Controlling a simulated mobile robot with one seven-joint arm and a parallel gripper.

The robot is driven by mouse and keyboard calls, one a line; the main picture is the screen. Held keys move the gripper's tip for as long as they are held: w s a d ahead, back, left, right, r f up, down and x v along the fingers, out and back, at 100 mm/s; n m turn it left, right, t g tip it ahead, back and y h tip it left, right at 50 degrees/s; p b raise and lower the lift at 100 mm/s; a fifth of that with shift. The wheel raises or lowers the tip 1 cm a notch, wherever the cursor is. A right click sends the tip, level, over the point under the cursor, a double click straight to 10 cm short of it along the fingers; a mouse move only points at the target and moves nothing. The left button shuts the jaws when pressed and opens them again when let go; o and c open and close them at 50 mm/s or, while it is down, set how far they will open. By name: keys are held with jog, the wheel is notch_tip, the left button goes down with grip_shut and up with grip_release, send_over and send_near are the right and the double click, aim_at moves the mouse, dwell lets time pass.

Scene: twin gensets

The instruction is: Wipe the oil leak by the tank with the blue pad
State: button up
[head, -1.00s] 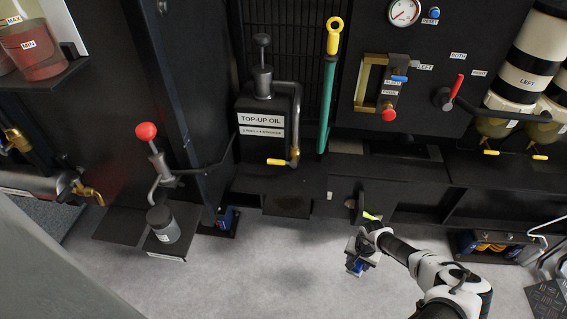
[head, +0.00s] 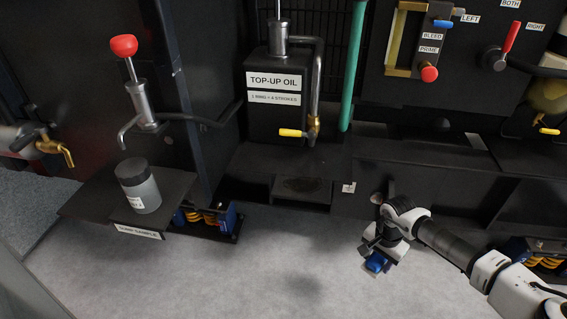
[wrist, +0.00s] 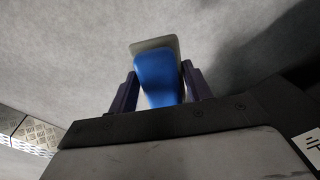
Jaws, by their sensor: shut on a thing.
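The top-up oil tank (head: 274,92) is a black box with white labels, a hand pump and a yellow-handled tap, standing on a dark ledge. A dark stain (head: 303,185) that looks like the oil leak lies on a low recessed surface below the tank. My gripper (head: 378,255) is right of the stain, over the grey floor and apart from it. It is shut on the blue pad (wrist: 158,80), which has a pale layer at its far end. The pad also shows at the gripper's tip in the head view (head: 376,263).
A sump sample shelf (head: 85,205) with a grey jar (head: 139,186) and red-knobbed pump (head: 136,90) stands at left. A green pipe (head: 353,70) rises right of the tank. A black frame (head: 430,195) edges the machine. The floor (head: 250,285) in front is clear.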

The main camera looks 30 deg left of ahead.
jog(key=s+a+r, duration=0.3)
jog(key=a+r, duration=0.3)
jog(key=r, duration=0.3)
jog(key=s+a+r+m, duration=0.1)
jog(key=s+a+r, duration=0.3)
jog(key=a+r, duration=0.3)
jog(key=s+a+r+m, duration=0.1)
jog(key=s+a+r, duration=0.3)
jog(key=a+r, duration=0.3)
notch_tip(320, 180, up, 6)
jog(key=shift+s+f, duration=0.15)
jog(key=shift+s, duration=0.1)
